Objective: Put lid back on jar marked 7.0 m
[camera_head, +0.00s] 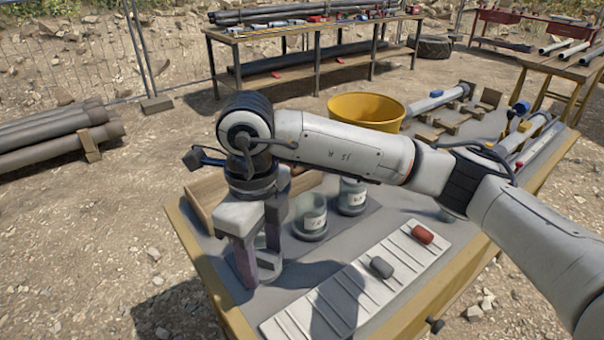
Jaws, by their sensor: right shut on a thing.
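My right gripper (258,274) points down at the left part of the table, its two fingers low beside or around a glass jar (270,264). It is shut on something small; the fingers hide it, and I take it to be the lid. The fingers and wrist cover much of this jar, and its label is hidden. A second jar (312,213) with a white label stands to the right, and a third jar (353,193) stands behind that. Their label markings are too small to read surely. My left gripper is not in view.
A white slotted tray (300,325) lies along the front of the table, with a grey piece (381,267) and a red piece (422,234) on it. A yellow bowl (366,108) and a wooden rack with tubes (440,100) stand farther back. My right arm crosses above the table.

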